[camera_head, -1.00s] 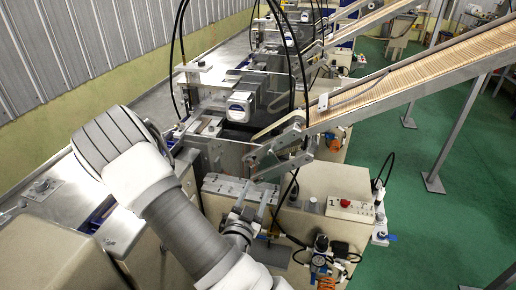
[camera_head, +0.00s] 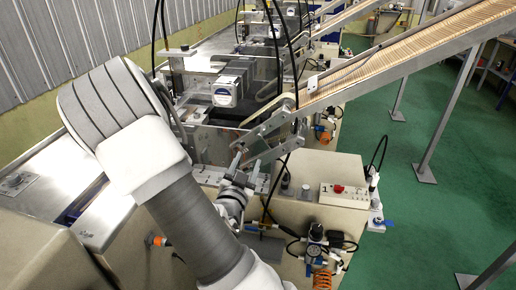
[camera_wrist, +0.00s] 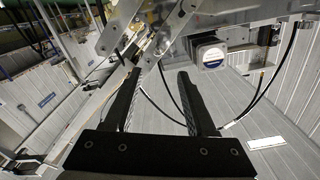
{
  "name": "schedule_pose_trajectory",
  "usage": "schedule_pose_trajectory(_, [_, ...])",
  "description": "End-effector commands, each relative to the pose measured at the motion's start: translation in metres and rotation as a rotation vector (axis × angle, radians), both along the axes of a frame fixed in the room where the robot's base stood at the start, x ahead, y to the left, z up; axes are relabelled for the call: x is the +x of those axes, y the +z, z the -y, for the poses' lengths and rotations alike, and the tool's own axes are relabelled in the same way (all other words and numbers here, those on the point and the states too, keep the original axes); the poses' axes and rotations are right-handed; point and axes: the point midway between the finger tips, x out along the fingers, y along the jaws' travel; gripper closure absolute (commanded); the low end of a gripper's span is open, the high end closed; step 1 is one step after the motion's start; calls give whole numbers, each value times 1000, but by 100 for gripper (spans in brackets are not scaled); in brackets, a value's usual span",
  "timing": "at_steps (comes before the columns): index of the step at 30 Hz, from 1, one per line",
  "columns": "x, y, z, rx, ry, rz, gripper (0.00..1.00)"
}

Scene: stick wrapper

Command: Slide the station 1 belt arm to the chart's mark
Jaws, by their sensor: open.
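The station 1 belt arm appears as a metal linkage (camera_head: 266,127) at the low end of the slatted conveyor. Its flat plates (camera_wrist: 122,28) also show in the wrist view, just beyond the fingers. My gripper (camera_head: 246,168) is open, just below the linkage and over the station's front ledge. In the wrist view my gripper (camera_wrist: 157,77) has its two dark fingers apart with nothing between them. I cannot tell whether a finger touches the linkage. I cannot make out a chart or its mark in either view.
A white control box (camera_head: 345,195) marked 1, with a red button, sits right of my gripper. A motor (camera_head: 228,90) stands behind the linkage. The conveyor (camera_head: 400,55) slopes up to the right. Black cables hang near the linkage. Green floor (camera_head: 400,200) is open at right.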

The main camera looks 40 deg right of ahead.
Motion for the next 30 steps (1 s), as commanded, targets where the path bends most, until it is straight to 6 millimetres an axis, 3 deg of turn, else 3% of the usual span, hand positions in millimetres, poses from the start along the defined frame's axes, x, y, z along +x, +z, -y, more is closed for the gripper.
schedule_pose_trajectory(9, [1, -6, 9, 4, 1, 2, 44])
schedule_pose_trajectory(21, [58, -1, 76, 1, -1, -5, 44])
schedule_pose_trajectory(30, [76, -1, 95, 2, 2, -3, 44])
